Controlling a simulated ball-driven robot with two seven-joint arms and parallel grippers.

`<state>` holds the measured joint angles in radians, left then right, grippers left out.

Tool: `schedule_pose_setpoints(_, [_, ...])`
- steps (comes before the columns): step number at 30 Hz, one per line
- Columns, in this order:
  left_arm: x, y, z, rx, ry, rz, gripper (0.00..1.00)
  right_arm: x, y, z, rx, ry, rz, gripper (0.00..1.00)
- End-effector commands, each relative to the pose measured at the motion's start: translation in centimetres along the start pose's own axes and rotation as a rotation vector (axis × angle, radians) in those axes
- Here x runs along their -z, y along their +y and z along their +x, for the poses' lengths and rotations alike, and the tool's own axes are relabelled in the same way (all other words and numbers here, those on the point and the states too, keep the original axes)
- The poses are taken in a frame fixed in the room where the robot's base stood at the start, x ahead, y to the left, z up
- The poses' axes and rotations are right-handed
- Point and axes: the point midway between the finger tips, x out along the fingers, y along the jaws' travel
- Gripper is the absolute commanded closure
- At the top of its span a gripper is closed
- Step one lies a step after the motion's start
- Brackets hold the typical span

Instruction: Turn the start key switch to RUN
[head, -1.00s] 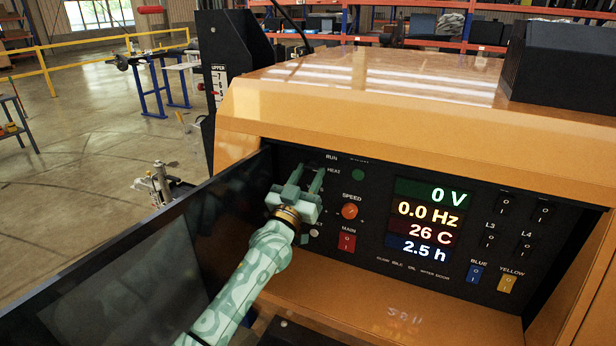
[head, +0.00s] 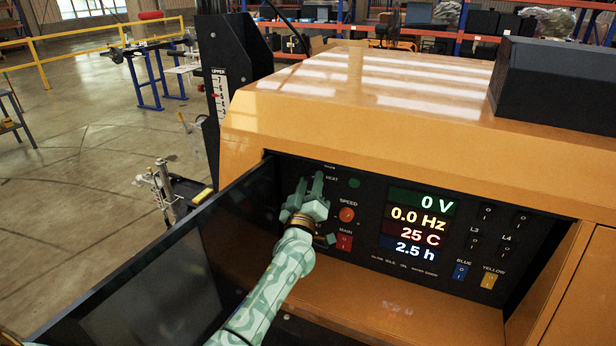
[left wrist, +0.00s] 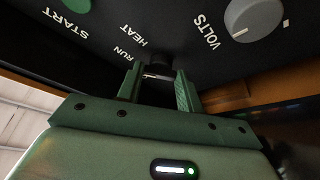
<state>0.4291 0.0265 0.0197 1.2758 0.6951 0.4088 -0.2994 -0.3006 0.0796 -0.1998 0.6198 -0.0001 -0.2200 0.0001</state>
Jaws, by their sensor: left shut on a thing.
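The control panel (head: 370,184) is black and recessed in an orange housing. My right gripper is out of view.
An open dark door (head: 150,265) stands left of my arm. A green round button (head: 354,183) and red MAIN switch (head: 344,242) are near the gripper. The lit display (head: 416,228) is to the right. A grey VOLTS knob (left wrist: 254,18) is near the fingers.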

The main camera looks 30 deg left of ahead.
Motion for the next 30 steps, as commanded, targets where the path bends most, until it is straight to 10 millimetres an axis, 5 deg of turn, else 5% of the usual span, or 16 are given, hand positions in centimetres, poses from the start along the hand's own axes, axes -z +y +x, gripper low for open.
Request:
schedule_pose_setpoints(9, [0.1,0.2,0.1,0.057,0.0,-0.138,0.86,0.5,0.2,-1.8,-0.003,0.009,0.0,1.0])
schedule_pose_setpoints(27, [0.0,0.1,0.0,0.073,0.001,-0.173,0.86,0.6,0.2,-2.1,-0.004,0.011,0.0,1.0])
schedule_pose_setpoints(28, [0.0,0.1,0.0,0.073,0.001,-0.173,0.55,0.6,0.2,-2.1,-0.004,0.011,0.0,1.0])
schedule_pose_setpoints(30, [0.0,0.1,0.0,0.073,0.001,-0.173,0.42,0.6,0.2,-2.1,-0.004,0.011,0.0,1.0])
